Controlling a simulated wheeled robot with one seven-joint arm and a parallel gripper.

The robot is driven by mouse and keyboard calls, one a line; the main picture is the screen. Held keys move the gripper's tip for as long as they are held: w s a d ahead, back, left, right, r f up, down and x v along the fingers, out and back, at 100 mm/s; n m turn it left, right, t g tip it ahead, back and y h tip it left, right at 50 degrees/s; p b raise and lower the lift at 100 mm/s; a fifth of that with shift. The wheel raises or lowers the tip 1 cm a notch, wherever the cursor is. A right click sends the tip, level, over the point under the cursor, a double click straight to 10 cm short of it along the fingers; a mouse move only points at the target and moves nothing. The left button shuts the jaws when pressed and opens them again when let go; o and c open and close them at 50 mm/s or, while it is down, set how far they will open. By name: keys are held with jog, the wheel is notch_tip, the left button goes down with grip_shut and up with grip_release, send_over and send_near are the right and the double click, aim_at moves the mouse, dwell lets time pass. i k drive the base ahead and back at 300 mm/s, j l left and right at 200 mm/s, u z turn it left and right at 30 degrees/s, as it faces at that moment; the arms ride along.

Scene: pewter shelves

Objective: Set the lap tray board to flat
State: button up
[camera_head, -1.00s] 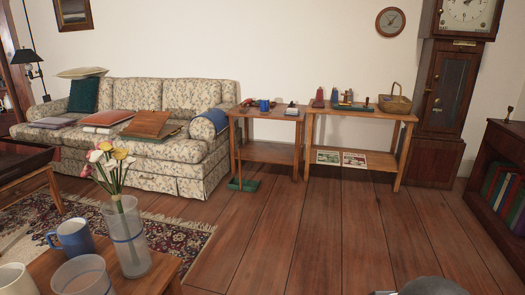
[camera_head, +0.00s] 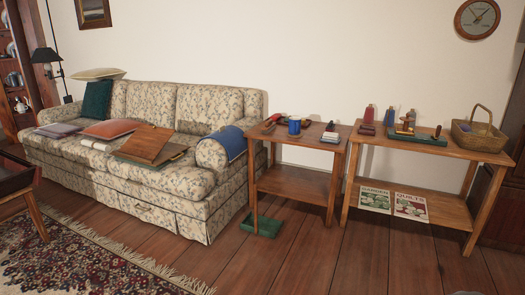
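The lap tray on the floral sofa has a brown wooden board (camera_head: 147,142) that sits tilted, its far edge raised above a flat olive-green base (camera_head: 176,158) showing at its right and front. My gripper is not in view; only a small grey piece, likely of my arm, shows at the bottom right edge.
A small side table (camera_head: 291,183) with a blue mug (camera_head: 294,127) stands right of the sofa, and a longer table (camera_head: 420,180) with a basket beyond it. A green tray (camera_head: 260,225) lies on the floor. The rug (camera_head: 80,255) and bare floor are in front.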

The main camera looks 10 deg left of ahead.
aim_at(147, 142)
jog(key=i+j+u, duration=0.2)
jog(key=i+u, duration=0.25)
jog(key=i+j+u, duration=0.1)
jog(key=i+u, duration=0.15)
jog(key=u, duration=0.2)
jog(key=i+u, duration=0.45)
jog(key=i+l+u, duration=0.2)
jog(key=u, duration=0.25)
jog(key=i+j, duration=0.15)
jog(key=i, duration=0.65)
jog(key=i+j+u, duration=0.1)
jog(key=i, duration=0.75)
jog(key=i+z, duration=0.35)
jog(key=i, duration=0.2)
jog(key=i+z, duration=0.3)
jog(key=i, duration=0.3)
